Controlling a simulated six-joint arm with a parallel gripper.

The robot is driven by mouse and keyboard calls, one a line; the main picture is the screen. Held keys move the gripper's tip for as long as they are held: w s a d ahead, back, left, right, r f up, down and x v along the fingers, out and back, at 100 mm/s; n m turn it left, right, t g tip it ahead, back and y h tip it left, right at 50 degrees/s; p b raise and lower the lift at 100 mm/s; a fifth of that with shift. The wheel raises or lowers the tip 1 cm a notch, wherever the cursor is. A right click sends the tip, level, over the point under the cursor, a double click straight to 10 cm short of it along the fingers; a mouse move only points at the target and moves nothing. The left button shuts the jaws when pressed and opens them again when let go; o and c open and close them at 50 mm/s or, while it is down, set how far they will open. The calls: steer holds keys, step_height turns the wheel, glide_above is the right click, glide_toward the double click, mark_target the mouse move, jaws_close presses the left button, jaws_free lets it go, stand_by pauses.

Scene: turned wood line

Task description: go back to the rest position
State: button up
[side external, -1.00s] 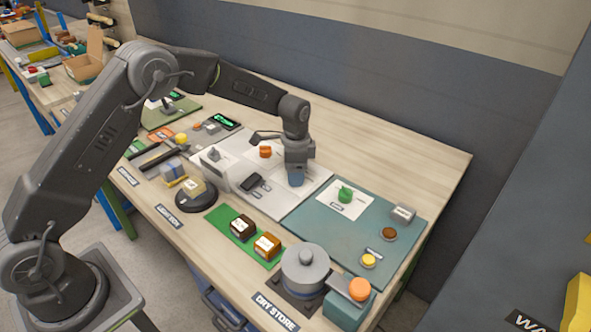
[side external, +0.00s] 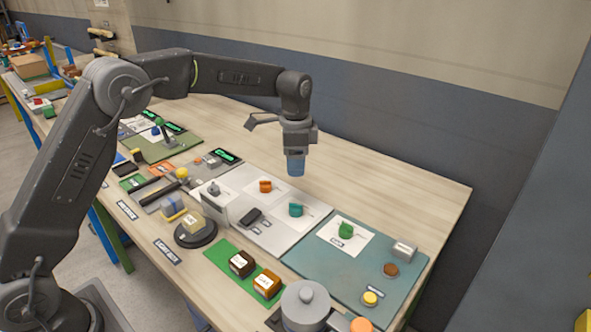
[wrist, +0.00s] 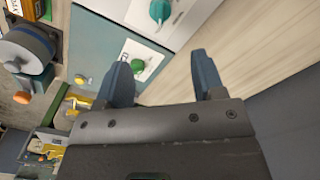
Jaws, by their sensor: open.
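My gripper (side external: 296,165) hangs from the arm above the bench, fingers pointing down, well clear of the surface. In the wrist view my gripper (wrist: 164,80) shows two blue fingers spread apart with nothing between them. Below it on the white board stands a teal turned piece (side external: 296,209), which also shows in the wrist view (wrist: 159,10). An orange piece (side external: 265,186) stands on the same white board. A green piece (side external: 346,230) stands on a white card on the teal mat; it also shows in the wrist view (wrist: 137,65).
A grey lidded pot (side external: 305,303) stands at the front of the bench. A black round stand (side external: 196,233) carries a beige block. Two small boxes sit on a green strip (side external: 218,253). The bench (side external: 400,180) is bare along its back edge, beside the wall.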

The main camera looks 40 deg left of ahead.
steer(key=s+r+n+t, duration=0.25)
steer(key=s+r, duration=0.35)
steer(key=s, duration=0.3)
steer(key=s+r+n+t, duration=0.1)
steer(key=s+r+n, duration=0.2)
steer(key=s+r, duration=0.4)
steer(key=s+f+n+t, duration=0.1)
steer(key=s+f+n, duration=0.1)
steer(key=s, duration=0.6)
steer(key=s+a+f+n+t, duration=0.1)
steer(key=s+f+n, duration=0.1)
steer(key=s, duration=0.7)
steer(key=shift+f, duration=0.35)
